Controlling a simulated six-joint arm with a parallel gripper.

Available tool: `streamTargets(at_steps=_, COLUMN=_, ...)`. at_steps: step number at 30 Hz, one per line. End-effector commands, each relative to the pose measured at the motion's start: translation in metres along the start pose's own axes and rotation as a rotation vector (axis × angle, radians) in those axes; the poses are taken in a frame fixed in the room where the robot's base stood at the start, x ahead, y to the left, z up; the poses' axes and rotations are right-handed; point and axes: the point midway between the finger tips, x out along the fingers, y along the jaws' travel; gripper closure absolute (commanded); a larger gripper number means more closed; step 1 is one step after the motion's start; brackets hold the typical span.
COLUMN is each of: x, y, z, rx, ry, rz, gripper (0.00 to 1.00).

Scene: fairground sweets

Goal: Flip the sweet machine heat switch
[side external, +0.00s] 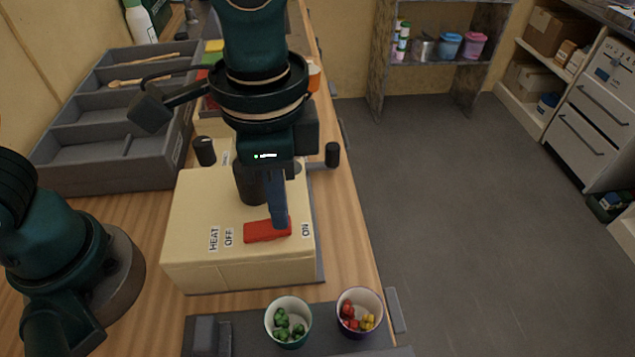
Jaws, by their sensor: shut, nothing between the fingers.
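The sweet machine (190,240) is a cream box on the wooden table, with a dark cylinder on its top. Its red heat switch (262,231) lies on the top face between the labels OFF on the left and ON on the right, with HEAT (214,239) further left. My gripper (279,226) points down with its fingers shut and empty. The fingertips are at the right part of the red switch, on the ON side; whether they touch it I cannot tell. The fingers hide part of the switch, so its exact tilt is unclear.
Cups of green sweets (288,322) and of red and yellow sweets (360,311) stand in front of the machine. A grey compartment tray (110,180) with wooden utensils is at the back left. A black knob (204,151) stands up behind the machine's top.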

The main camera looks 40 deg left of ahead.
Motion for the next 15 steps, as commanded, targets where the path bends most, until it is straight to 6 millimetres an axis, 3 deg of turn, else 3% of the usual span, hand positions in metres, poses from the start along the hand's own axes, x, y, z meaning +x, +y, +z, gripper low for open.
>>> streamTargets(at_steps=15, x=0.0077, y=0.0000, z=0.0002, rx=0.000, ry=-0.001, rz=0.000, gripper=1.00)
